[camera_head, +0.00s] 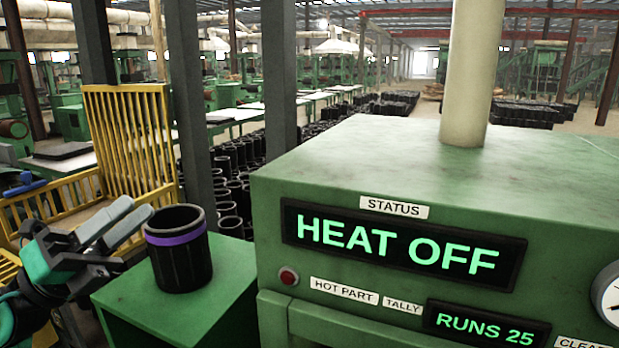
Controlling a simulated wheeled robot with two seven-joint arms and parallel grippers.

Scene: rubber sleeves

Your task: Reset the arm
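A black rubber sleeve (180,262) with a purple band near its rim stands upright on a green stand (178,313) at the lower left. My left gripper (137,208) is just left of the sleeve, with its grey fingers pointing up and to the right. The fingers are a little apart with nothing between them. One fingertip overlaps the sleeve's left rim in the picture; I cannot tell whether they touch. My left arm comes in from the lower left corner. My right gripper is not in view.
A green machine (330,180) fills the right side; its display (400,245) reads "HEAT OFF" and a smaller one (485,325) reads "RUNS 25". A yellow slatted crate (130,145) stands behind my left arm. Dark posts (192,100) and many black sleeves on the floor (230,190) are behind.

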